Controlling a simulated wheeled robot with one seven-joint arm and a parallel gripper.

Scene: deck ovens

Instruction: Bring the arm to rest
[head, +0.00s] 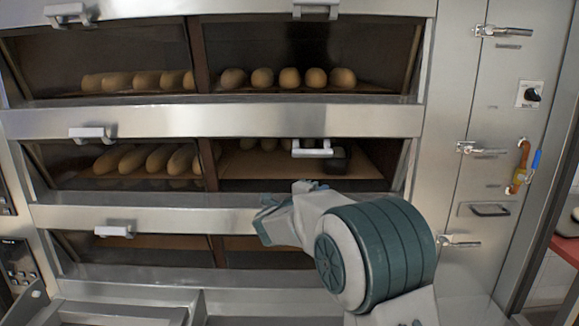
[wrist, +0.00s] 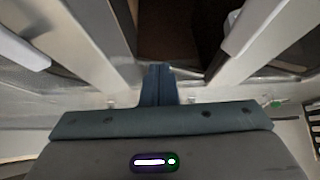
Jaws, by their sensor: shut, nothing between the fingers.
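My arm reaches up in front of the deck ovens in the head view, its large grey and teal joint nearest the camera. My gripper's teal end shows left of that joint, in front of the metal ledge below the middle deck; its fingertips are hard to make out there. In the wrist view my gripper (wrist: 157,72) has its two teal fingers together, with nothing held. Beyond the fingertips is a dark oven opening (wrist: 180,30) between pale metal frames. I cannot tell the exact gap between the fingers and the oven front.
The upper deck (head: 300,112) and middle deck (head: 215,188) hold several loaves and rolls. Door handles (head: 312,148) stick out from the oven front. At right are a metal panel with latches (head: 482,149), a knob (head: 532,94) and a red-edged table (head: 565,246).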

